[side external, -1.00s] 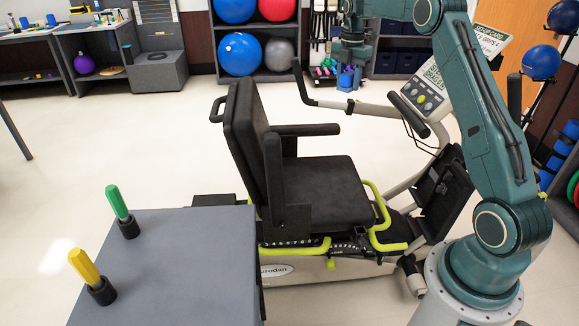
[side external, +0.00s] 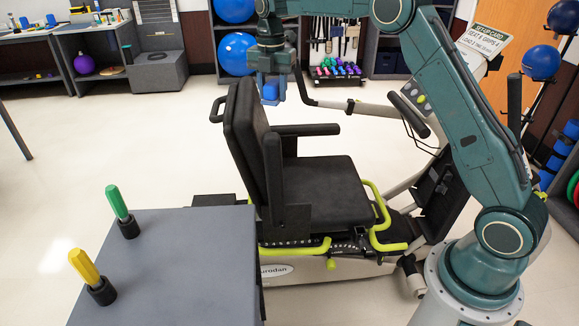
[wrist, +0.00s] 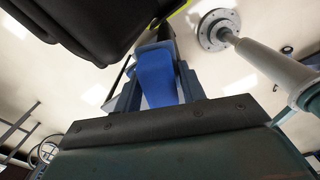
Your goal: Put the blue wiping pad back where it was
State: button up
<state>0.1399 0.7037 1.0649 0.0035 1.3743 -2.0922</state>
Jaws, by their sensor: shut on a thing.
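The blue wiping pad (side external: 271,92) is small and blue, seen just below my gripper (side external: 270,80) in the side external view. In that view my gripper points down, just above and beyond the top of the stepper's black seat back (side external: 245,112). The wrist view shows the blue pad (wrist: 156,76) between the two fingers of my gripper (wrist: 157,82), which is shut on it. The pad is held up in the air. Where it lay before does not show in these frames.
A grey table (side external: 190,262) at front left carries a green handle (side external: 118,206) and a yellow handle (side external: 90,272) in black holders. The stepper's seat (side external: 325,190), armrests and console (side external: 408,115) fill the middle. Shelves with exercise balls (side external: 240,52) stand behind. Open floor lies left.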

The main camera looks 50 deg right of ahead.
jog(key=a+n, duration=0.2)
jog(key=a, duration=1.1)
jog(key=n, duration=0.3)
send_over(217, 236)
notch_tip(217, 236, down, 4)
jog(key=shift+f, duration=0.55)
jog(key=shift+f, duration=0.1)
notch_tip(217, 236, down, 20)
jog(key=shift+r, duration=0.15)
jog(key=o, duration=0.9)
jog(key=shift+o, duration=0.2)
